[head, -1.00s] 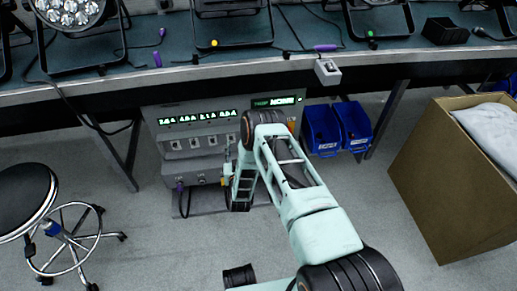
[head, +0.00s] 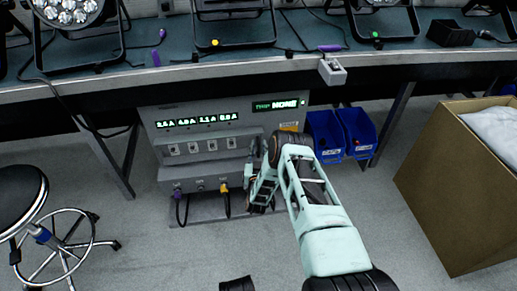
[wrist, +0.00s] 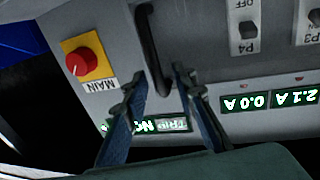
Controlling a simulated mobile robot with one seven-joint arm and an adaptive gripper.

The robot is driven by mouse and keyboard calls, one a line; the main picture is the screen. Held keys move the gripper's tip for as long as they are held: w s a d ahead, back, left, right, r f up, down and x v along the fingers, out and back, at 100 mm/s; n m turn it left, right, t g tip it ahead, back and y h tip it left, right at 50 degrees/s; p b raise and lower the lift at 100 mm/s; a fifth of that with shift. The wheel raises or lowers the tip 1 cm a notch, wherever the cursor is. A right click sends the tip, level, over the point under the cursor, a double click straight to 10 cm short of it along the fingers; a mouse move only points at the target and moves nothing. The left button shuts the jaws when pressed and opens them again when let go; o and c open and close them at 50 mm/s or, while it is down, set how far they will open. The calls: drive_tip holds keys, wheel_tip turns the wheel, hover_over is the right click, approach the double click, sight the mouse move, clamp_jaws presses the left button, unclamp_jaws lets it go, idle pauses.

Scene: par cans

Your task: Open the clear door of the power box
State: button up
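The grey power box (head: 175,150) stands under the bench in the head view, with lit green displays and a row of switches. In the wrist view its face (wrist: 210,75) appears upside down. A dark bar handle (wrist: 149,45) runs along the face between the red MAIN knob (wrist: 84,62) and the P4 switch (wrist: 247,28). The clear door itself is hard to make out. My gripper (wrist: 160,75) is open, with its fingertips on either side of the handle's lower part in the picture. I cannot tell whether they touch it. In the head view my arm hides the box's right side.
Blue bins (head: 325,135) hang right of the box. A cardboard box (head: 455,190) stands at the right and a stool (head: 22,205) at the left. The bench edge (head: 220,68) runs above. Cables with plugs (head: 224,190) hang at the box's lower front.

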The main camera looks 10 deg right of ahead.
drive_tip(key=shift+w, duration=0.35)
drive_tip(key=shift+c, duration=0.5)
clamp_jaws()
